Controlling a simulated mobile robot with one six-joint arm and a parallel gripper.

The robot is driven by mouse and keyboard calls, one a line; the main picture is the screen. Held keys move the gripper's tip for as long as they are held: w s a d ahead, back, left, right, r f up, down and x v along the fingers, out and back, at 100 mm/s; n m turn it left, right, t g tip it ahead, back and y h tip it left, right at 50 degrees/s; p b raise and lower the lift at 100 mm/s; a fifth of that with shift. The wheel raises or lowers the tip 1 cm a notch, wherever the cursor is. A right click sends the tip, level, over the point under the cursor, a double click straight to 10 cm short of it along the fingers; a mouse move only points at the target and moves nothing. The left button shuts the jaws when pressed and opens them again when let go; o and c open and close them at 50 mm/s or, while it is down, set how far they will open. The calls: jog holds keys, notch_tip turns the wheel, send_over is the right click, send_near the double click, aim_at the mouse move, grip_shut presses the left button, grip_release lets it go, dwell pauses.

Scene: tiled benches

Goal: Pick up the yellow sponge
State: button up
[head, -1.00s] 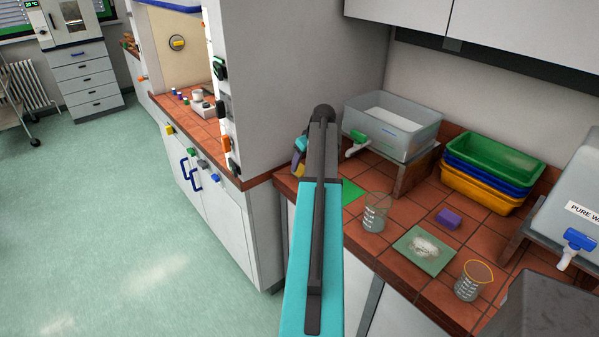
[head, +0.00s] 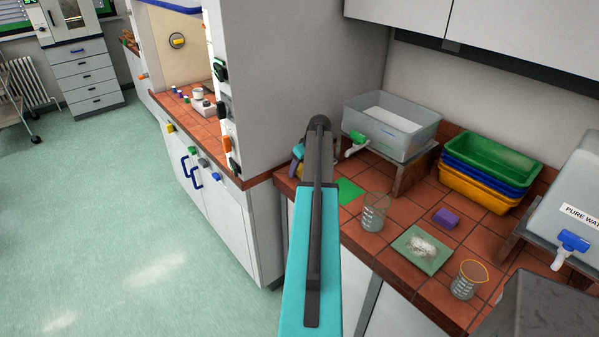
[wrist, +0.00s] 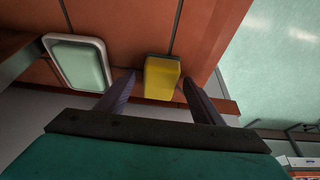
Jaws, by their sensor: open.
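The yellow sponge (wrist: 162,78) is a small block on the red-brown tiled bench, close to the bench edge in the wrist view. My gripper (wrist: 158,82) is open, with one dark finger on each side of the sponge. The fingers look apart from it; whether they are down at its height I cannot tell. In the head view my arm hides most of this corner, and the sponge cannot be made out clearly there.
A white-rimmed tray with a pale green inside (wrist: 79,63) lies left of the sponge. On the bench are a beaker (head: 374,212), a purple sponge (head: 446,218), a green mat with powder (head: 422,249), another beaker (head: 468,280) and a grey tub (head: 393,125). Floor lies beyond the edge.

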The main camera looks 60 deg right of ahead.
aim_at(301, 168)
jog(key=c, duration=1.1)
jog(key=shift+r, duration=0.15)
jog(key=shift+r+b, duration=1)
jog(key=shift+r, duration=0.35)
jog(key=shift+s+a+r, duration=0.15)
jog(key=shift+r, duration=0.05)
jog(key=s+a+b, duration=0.1)
jog(key=s+a, duration=0.2)
jog(key=s+a+r+b, duration=0.1)
jog(key=s+a+b, duration=0.1)
jog(key=s+a, duration=0.1)
jog(key=s+a+b, duration=0.2)
jog(key=s+a, duration=0.1)
jog(key=a, duration=0.2)
jog(key=shift+s+r, duration=0.15)
jog(key=shift+s, duration=0.15)
jog(key=shift+s+a+r, duration=0.15)
jog(key=shift+s+a, duration=0.2)
